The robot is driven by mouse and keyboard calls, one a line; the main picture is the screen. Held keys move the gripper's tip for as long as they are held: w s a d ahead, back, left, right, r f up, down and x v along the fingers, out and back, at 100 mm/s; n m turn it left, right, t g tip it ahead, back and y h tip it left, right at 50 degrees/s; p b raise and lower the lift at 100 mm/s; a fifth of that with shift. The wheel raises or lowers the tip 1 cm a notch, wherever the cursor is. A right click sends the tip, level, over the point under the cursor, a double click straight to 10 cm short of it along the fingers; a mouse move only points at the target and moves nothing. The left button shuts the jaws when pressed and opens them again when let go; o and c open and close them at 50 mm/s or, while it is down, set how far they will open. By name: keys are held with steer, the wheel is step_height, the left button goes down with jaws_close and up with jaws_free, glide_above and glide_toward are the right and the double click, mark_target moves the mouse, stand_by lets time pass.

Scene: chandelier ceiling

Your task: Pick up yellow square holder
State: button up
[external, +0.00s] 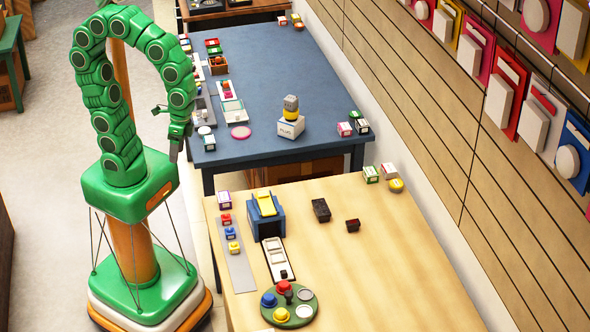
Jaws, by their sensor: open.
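Several yellow things stand on the light wooden table (390,275), and I cannot tell for sure which is the yellow square holder. A small yellow block (234,247) sits on a grey strip, in line with a red block (226,219) and a blue block (230,233). A yellow flat piece (265,203) lies on top of a blue box (266,224). My gripper (172,146) hangs at the end of my green arm, left of the blue-topped table's near edge. It is open, apart from all these things, and small in the view.
The blue-topped table (290,75) stands behind, with a white block (291,127) and small boxes on it. A green round tray (307,313) with coloured knobs and a white slotted tray (275,258) are on the wooden table. Its right half is mostly clear. A slatted wall (450,130) bounds the right.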

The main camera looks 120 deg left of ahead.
steer(key=shift+s+r+m+y, duration=1.05)
steer(key=shift+s+m, duration=1.35)
steer(key=shift+s, duration=2.7)
steer(key=w+d+f+n+t+h, duration=0.15)
steer(key=w+d+f, duration=0.25)
steer(key=w+d, duration=0.45)
steer(key=w+d+f+n+t+h, duration=0.1)
steer(key=w+d+f+t, duration=0.2)
steer(key=w+d, duration=0.6)
steer(key=w+d+f+n+t+h, duration=0.15)
steer(key=w+d+f, duration=0.25)
steer(key=w+d, duration=0.5)
steer(key=n+t+y, duration=0.5)
steer(key=y, duration=0.9)
glide_toward(230, 246)
steer(key=x, duration=0.3)
steer(key=shift+x, duration=2.75)
steer(key=shift+w+a+f+g, duration=0.3)
steer(key=shift+w+a, duration=0.25)
steer(key=shift+a, duration=0.1)
